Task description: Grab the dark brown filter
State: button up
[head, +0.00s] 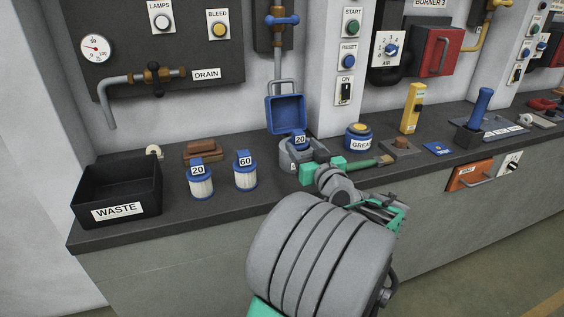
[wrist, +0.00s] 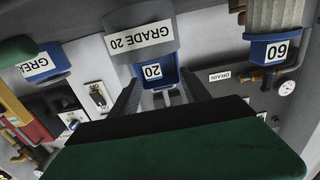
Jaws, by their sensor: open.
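No filter in view is clearly dark brown. A white pleated filter with a blue cap marked 20 (head: 201,186) stands upright on the counter. A similar one marked 60 (head: 246,175) is to its right; it also shows in the wrist view (wrist: 277,25). A grey housing labelled GRADE 20 (wrist: 140,32) has a blue part marked 20 (wrist: 152,72), seen between my fingers in the wrist view. My gripper (head: 322,168) is open and empty, at the housing's front right in the head view; its fingers show in the wrist view (wrist: 163,90).
A black WASTE bin (head: 118,184) stands at the counter's left end. Brown blocks (head: 203,147) lie behind the 20 filter. A blue GREASE tin (head: 358,137) and a yellow device (head: 412,108) stand right of the housing. An open blue lid (head: 286,113) rises behind it.

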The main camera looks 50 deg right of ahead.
aim_at(300, 138)
jog(key=x, duration=0.4)
jog(key=d+p+x, duration=0.1)
jog(key=x, duration=0.2)
jog(key=shift+s+d, duration=0.1)
jog(key=shift+s, duration=0.2)
grip_shut()
jog(key=shift+r, duration=0.1)
dwell(0.9)
